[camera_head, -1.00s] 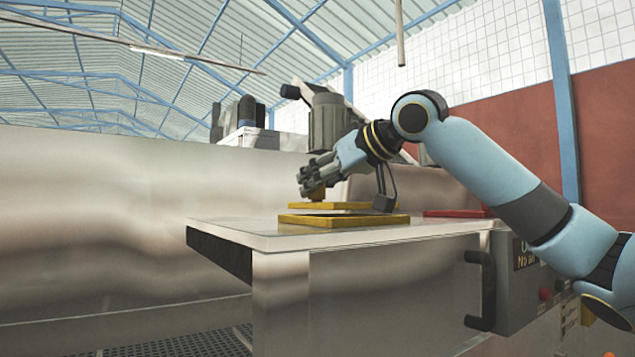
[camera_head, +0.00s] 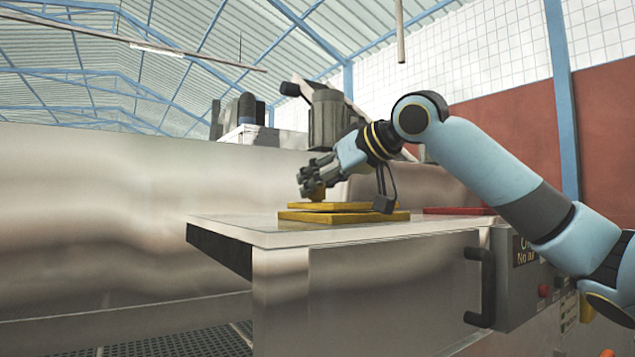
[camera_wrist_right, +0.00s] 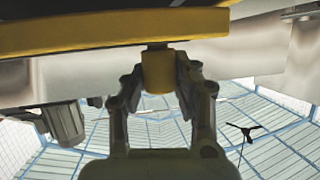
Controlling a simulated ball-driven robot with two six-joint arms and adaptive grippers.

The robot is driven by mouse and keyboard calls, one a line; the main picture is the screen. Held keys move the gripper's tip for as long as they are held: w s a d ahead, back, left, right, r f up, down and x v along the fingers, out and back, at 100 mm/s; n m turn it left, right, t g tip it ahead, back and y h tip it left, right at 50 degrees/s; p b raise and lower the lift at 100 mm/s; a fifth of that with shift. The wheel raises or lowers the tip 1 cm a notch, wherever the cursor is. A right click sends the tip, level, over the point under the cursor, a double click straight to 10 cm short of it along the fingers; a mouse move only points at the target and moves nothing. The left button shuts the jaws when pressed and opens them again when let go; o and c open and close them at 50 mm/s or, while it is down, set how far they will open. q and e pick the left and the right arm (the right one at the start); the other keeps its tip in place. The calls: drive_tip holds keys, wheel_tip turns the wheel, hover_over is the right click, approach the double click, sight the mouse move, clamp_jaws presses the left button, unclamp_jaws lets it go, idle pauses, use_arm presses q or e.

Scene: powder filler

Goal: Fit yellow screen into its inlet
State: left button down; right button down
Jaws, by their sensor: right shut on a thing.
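My right gripper (camera_head: 314,190) is shut on a small yellow knob (camera_wrist_right: 157,72) of the yellow screen. The flat yellow screen (camera_head: 345,206) is held roughly level just above a yellow frame, the inlet (camera_head: 350,217), on the metal table top. Whether their edges touch cannot be told. In the right wrist view, a yellow edge (camera_wrist_right: 100,37) spans the top, beside the knob between the two fingers. The inside of the inlet is hidden. My left gripper is not in view.
A red flat piece (camera_head: 460,211) lies on the metal table (camera_head: 235,229) to the right. A black handle (camera_head: 487,288) and a grey control box (camera_head: 525,290) are at the front right. A grey motor-like part (camera_head: 328,118) stands behind. The left of the table top is clear.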

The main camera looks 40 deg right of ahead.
drive_tip(key=shift+f+b, duration=0.65)
drive_tip(key=shift+f, duration=0.35)
drive_tip(key=c, duration=1)
unclamp_jaws()
drive_tip(key=shift+r, duration=0.15)
wheel_tip(320, 180, up, 10)
drive_tip(key=shift+f, duration=0.1)
